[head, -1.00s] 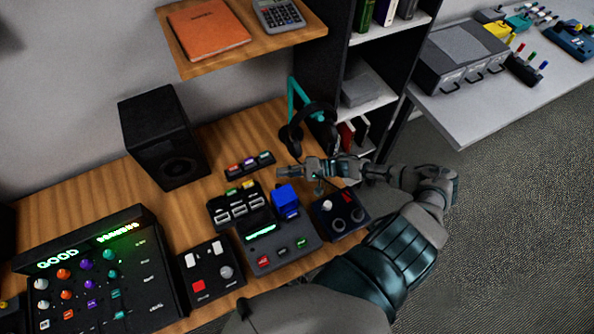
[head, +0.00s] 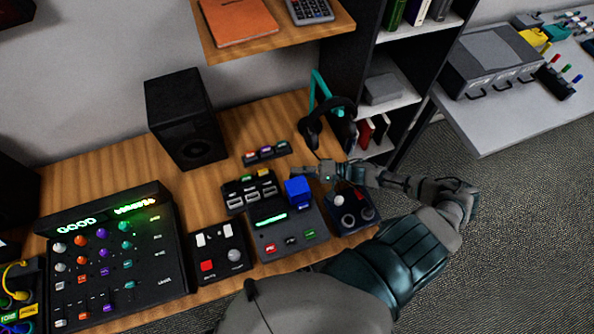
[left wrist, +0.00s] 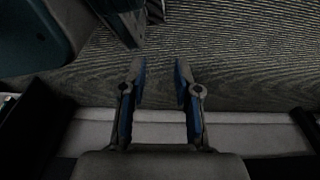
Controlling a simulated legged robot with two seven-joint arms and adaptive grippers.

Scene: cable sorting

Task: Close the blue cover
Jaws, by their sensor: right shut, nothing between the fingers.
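The blue cover (head: 298,190) is a small blue block-like piece at the upper right of a dark grey control box (head: 290,234) with a lit green strip and several coloured buttons. It appears to stand raised, but its hinge is too small to make out. My right gripper (head: 306,171) is shut and empty, just behind the cover in the head view; I cannot tell whether they touch. My left gripper (left wrist: 160,75) is open and empty in the left wrist view, above the carpet, away from the cover.
A switch panel (head: 222,251) and a large lit mixer panel (head: 110,255) stand left. Behind are a speaker (head: 186,120) and headphones (head: 326,125).

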